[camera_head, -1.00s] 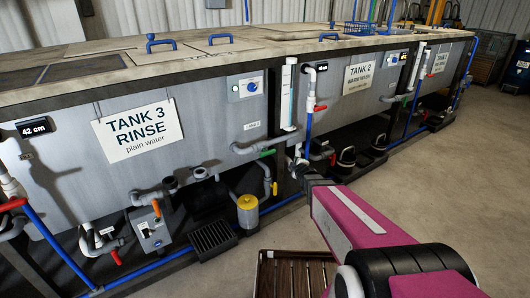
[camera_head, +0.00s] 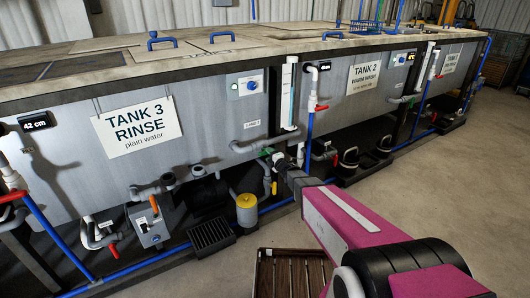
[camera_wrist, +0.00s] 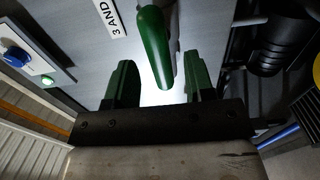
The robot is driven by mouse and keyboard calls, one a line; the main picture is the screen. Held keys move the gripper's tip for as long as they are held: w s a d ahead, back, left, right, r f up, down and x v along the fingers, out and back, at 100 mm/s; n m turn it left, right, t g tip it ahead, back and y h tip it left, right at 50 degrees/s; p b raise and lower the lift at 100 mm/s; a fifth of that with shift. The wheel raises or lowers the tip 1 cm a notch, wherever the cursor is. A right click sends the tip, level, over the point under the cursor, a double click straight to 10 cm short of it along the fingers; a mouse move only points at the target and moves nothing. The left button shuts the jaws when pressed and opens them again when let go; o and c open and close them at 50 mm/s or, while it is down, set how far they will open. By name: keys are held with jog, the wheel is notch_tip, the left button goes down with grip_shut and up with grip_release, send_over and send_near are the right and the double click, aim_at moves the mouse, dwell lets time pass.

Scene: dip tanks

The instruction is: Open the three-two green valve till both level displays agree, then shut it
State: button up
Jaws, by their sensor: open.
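The green valve handle (camera_wrist: 155,48) shows in the wrist view as a rounded green lever, under a plate reading "3 AND" with the rest cut off. My gripper (camera_wrist: 161,88) is open, its two green fingers on either side of the lever's end, with gaps visible. In the head view my gripper (camera_head: 270,155) is at the pipe between Tank 3 and Tank 2 and largely covers the valve. The Tank 3 level display (camera_head: 37,121) reads 42 cm. The Tank 2 level display (camera_head: 317,67) is too small to read.
The Tank 3 sign (camera_head: 137,131) and Tank 2 sign (camera_head: 363,75) hang on the tank fronts. A red-handled valve (camera_head: 321,108) is on the pipe right of the gripper. The floor at right is clear.

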jog(key=x, duration=0.5)
grip_shut()
